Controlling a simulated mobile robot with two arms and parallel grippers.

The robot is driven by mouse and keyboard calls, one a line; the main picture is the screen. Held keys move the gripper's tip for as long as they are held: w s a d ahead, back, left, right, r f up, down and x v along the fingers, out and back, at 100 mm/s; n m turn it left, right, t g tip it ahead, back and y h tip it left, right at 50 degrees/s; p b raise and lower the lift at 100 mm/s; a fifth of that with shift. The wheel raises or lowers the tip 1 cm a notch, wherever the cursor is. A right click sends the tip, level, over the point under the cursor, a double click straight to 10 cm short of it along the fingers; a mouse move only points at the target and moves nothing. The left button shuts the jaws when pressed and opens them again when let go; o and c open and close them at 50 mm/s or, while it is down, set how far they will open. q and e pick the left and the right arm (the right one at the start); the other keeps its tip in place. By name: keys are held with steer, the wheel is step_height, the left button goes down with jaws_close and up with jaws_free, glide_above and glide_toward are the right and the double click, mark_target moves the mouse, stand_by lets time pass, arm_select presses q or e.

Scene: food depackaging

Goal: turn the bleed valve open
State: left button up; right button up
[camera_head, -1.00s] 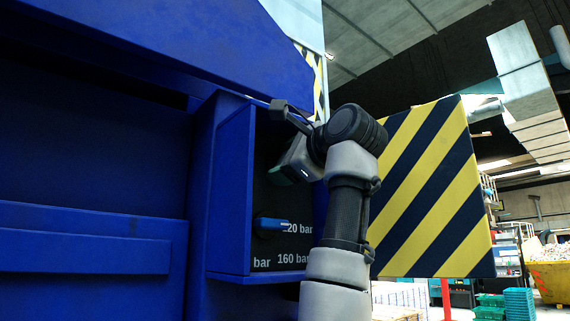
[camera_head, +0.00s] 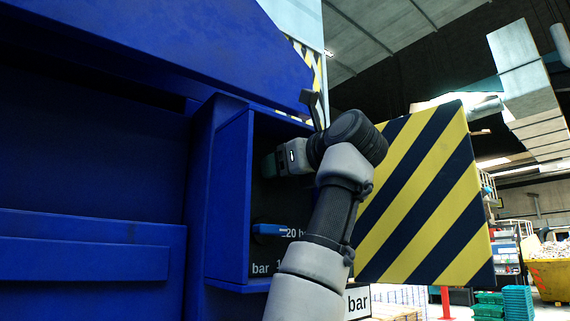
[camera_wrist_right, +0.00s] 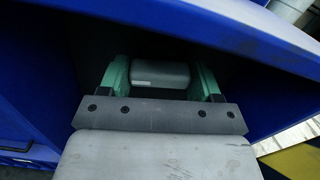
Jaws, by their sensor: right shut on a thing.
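My right gripper (camera_head: 268,165) reaches into a dark recess in the blue machine from the right. In the right wrist view its two green fingers (camera_wrist_right: 161,78) stand on either side of a grey rounded block (camera_wrist_right: 160,72) and are shut on it. The block looks like the bleed valve's handle, but no label on it can be read. In the head view the gripper and wrist hide it. A blue lever (camera_head: 268,230) sits lower on the same panel, beside pressure markings, apart from the gripper. My left gripper is not in view.
The recess has blue side walls (camera_head: 232,195) close around my gripper. A yellow and black striped panel (camera_head: 425,200) stands just right of my forearm. Green crates (camera_head: 517,300) and a yellow skip (camera_head: 552,278) are far behind at right.

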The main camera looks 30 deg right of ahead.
steer(key=shift+w+f+m, duration=0.1)
steer(key=shift+f+m, duration=0.1)
steer(key=shift+m, duration=0.7)
steer(key=shift+p, duration=0.3)
steer(key=o, duration=0.9)
steer(key=shift+r, duration=0.1)
steer(key=s+b, duration=0.1)
steer(key=s, duration=0.2)
steer(key=s+b, duration=0.2)
steer(key=s, duration=0.2)
steer(key=s+d+b, duration=0.1)
steer(key=s+b, duration=0.1)
steer(key=s, duration=0.2)
